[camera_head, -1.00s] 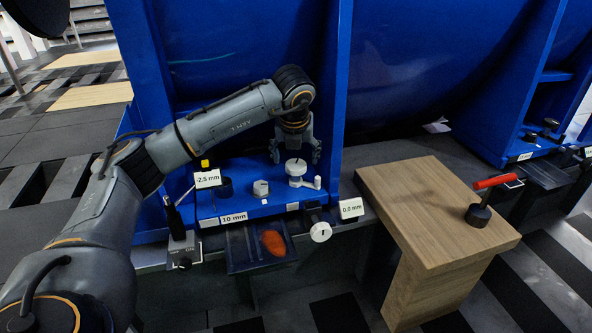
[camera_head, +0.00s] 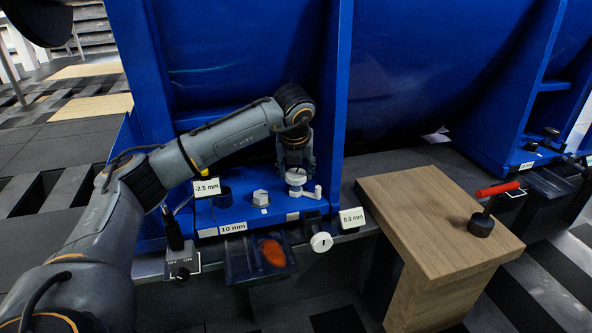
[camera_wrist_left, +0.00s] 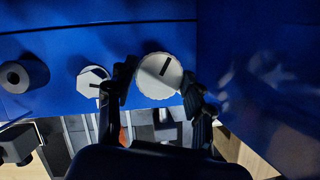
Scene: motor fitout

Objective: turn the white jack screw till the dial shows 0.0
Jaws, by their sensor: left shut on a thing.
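My left gripper (camera_head: 296,170) reaches down from above, shut on the white round screw head (camera_head: 296,177) on the blue ledge. In the left wrist view, the screw head (camera_wrist_left: 160,75) is a white disc with a short dark line, between the two dark fingers (camera_wrist_left: 158,90). A white arm with a small knob (camera_head: 311,193) sits beside its base. One dial plate (camera_head: 207,187) at the left reads -2.5 mm; another plate (camera_head: 352,219) at the right reads 0.0 mm.
A white hex nut (camera_head: 260,197) and a dark cylinder (camera_head: 222,197) stand left of the gripper.

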